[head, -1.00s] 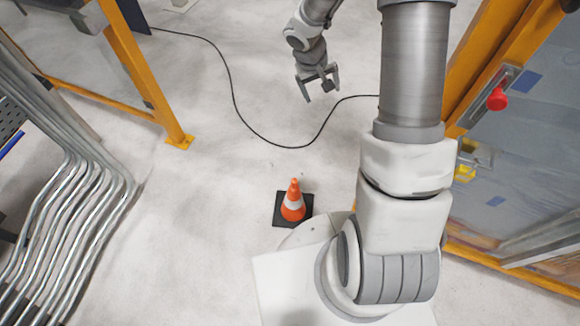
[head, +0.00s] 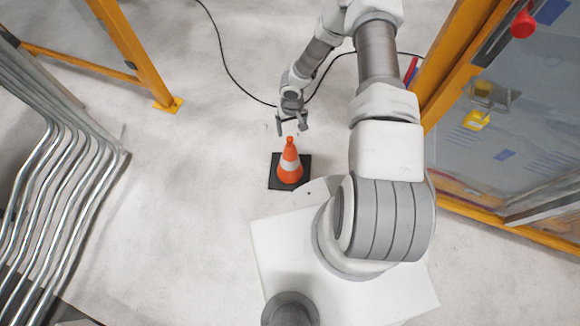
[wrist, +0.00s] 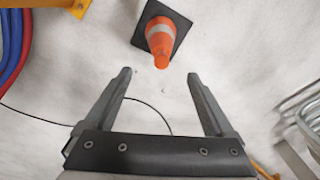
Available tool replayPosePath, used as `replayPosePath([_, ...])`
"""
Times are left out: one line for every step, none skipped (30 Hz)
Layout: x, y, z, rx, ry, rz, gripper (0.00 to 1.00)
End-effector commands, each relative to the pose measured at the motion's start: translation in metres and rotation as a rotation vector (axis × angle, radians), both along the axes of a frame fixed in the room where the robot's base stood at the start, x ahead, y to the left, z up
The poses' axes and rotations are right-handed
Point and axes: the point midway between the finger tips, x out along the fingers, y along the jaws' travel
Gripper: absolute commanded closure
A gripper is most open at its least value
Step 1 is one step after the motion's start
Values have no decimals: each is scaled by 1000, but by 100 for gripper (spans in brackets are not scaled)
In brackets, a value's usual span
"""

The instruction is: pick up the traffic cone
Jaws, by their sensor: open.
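The traffic cone (head: 290,166) is orange with a white band and a black square base. It stands upright on the pale floor just in front of my base. My gripper (head: 291,128) is open and empty, just beyond the cone's tip in the head view. In the wrist view the cone (wrist: 159,45) shows at the top, its tip pointing down the picture toward the gap between my open fingers (wrist: 160,75). The fingers do not touch the cone. Nothing hides the cone in the wrist view.
Metal pipes (head: 62,190) run along the left. A yellow post (head: 140,55) stands at upper left, and a yellow-framed panel (head: 490,130) is on the right. A black cable (head: 228,75) lies on the floor behind my gripper. The floor around the cone is clear.

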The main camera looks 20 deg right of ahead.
Motion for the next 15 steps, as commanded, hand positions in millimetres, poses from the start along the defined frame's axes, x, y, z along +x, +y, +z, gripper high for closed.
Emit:
replayPosePath([-1, 0, -17, 1, 3, -2, 11])
replayPosePath([-1, 0, -23, 1, 3, -2, 11])
replayPosePath([-1, 1, -32, 1, 3, -2, 11])
replayPosePath([-1, 1, -38, 2, 2, -1, 11])
replayPosePath([-1, 1, -45, 2, 3, -1, 11])
replayPosePath([0, 1, -53, 1, 2, -2, 11])
replayPosePath([-1, 0, -59, 1, 2, -1, 11])
replayPosePath([-1, 0, -64, 0, 2, -2, 11])
replayPosePath([0, 0, -71, 0, 2, -3, 11])
replayPosePath([0, 0, -75, 0, 1, -2, 11])
replayPosePath([0, 0, -78, 1, 1, -1, 11])
replayPosePath([0, 1, -82, 1, 0, 0, 11])
replayPosePath([0, 1, -84, 1, 0, 0, 11])
replayPosePath([1, 1, -86, 0, 0, 0, 11])
replayPosePath([1, 1, -87, 0, 0, 0, 11])
